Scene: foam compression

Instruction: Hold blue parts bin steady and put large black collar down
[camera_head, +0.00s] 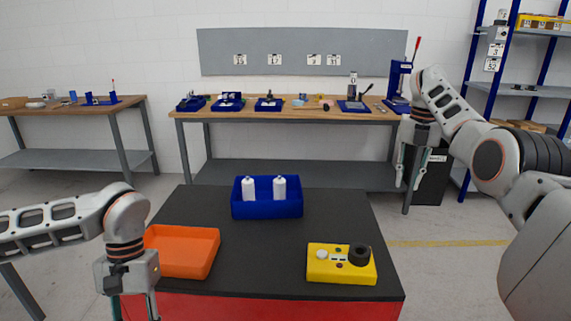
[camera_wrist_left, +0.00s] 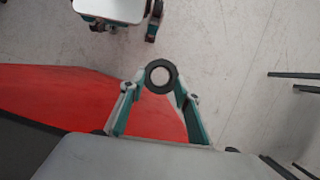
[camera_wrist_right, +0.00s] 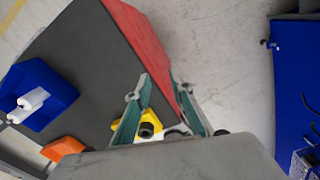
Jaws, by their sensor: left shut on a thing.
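The blue parts bin (camera_head: 267,210) stands at the back of the dark cart top with two white bottles in it. It also shows at the left of the right wrist view (camera_wrist_right: 62,84). A black collar (camera_wrist_left: 150,78), a thick ring with a pale centre, sits between the fingertips of my left gripper (camera_wrist_left: 161,82), which is shut on it. In the head view my left gripper (camera_head: 134,306) is at the cart's front left, its tips cut off by the frame. My right gripper (camera_head: 408,186) is open and empty, right of the cart and apart from the bin.
An orange tray (camera_head: 185,250) lies at the cart's left. A yellow block (camera_head: 325,270) with a black round piece (camera_head: 359,255) and smaller parts is at the front right. The cart top's middle is clear. A workbench (camera_head: 200,114) stands behind, a blue shelf (camera_head: 510,90) at right.

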